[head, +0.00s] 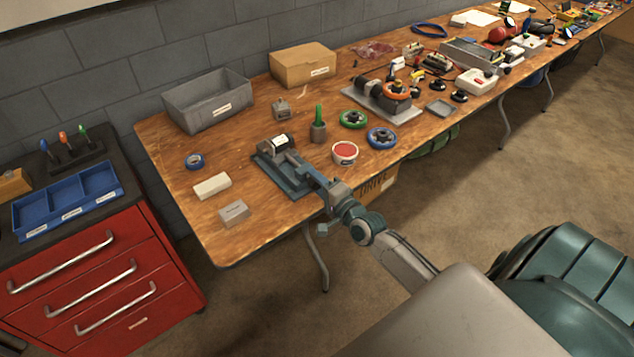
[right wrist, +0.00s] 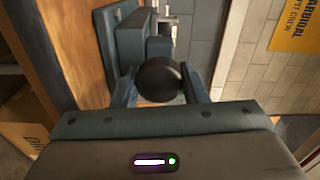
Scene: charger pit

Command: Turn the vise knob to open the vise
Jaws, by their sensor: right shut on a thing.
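The blue-grey vise (head: 292,181) stands near the front edge of the wooden bench. A metal part with a white label (head: 279,143) sits at its far end. In the right wrist view the vise (right wrist: 128,45) lies just beyond the fingers. My right gripper (head: 318,179) reaches the vise's near end from the front. In the right wrist view its fingers (right wrist: 160,85) are on either side of the round black vise knob (right wrist: 158,78), shut on it. In the head view the knob is hidden by the gripper. My left gripper is not in view.
A grey bin (head: 207,103) stands behind. A red drawer cabinet (head: 95,270) is at left.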

